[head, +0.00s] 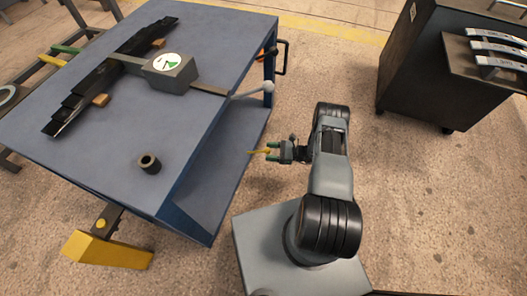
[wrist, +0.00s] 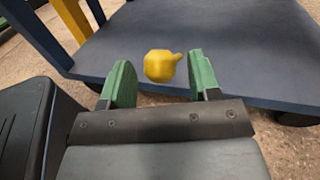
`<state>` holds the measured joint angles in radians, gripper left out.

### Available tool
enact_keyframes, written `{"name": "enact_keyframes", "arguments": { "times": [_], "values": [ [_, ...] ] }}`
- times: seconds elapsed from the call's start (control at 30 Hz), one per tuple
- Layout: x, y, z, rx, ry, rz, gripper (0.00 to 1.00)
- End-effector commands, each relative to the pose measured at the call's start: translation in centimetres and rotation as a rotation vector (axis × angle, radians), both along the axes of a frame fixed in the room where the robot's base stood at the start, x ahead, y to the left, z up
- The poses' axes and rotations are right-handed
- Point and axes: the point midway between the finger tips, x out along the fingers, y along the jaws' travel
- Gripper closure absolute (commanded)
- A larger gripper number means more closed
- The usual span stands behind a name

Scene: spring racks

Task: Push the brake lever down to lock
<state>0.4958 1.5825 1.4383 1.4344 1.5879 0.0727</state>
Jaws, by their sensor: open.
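A yellow lever (head: 256,152), which looks like the brake lever, sticks out by the side of the blue table, low down by its lower shelf. In the wrist view its rounded yellow end (wrist: 162,66) shows between and just beyond the green fingertips. My gripper (head: 271,151) is open, with one green finger on each side of the lever's line. In the wrist view my gripper (wrist: 161,72) shows gaps on both sides of the yellow end, with no contact visible. The lever's pivot is hidden.
The blue table (head: 75,150) bears dark leaf springs (head: 70,112), a grey box (head: 170,75) and a dark ring (head: 150,163). A white-knobbed lever (head: 267,87) juts from its right edge. A dark cabinet (head: 425,70) stands right.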

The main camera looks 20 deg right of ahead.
Motion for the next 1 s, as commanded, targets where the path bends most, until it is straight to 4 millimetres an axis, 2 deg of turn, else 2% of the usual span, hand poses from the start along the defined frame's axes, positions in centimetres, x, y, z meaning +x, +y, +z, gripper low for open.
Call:
{"name": "enact_keyframes", "arguments": {
  "times": [0.1,0.3,0.7,1.0],
  "values": [
    [0.5,1.6,-0.1,0.0,0.0,0.004,0.44],
    [1.0,2.9,0.0,0.0,0.0,0.002,0.44],
    [1.2,3.3,0.0,-0.001,0.0,0.0,0.45],
    [1.2,3.2,0.0,-0.001,0.0,0.0,0.73]
  ]
}}
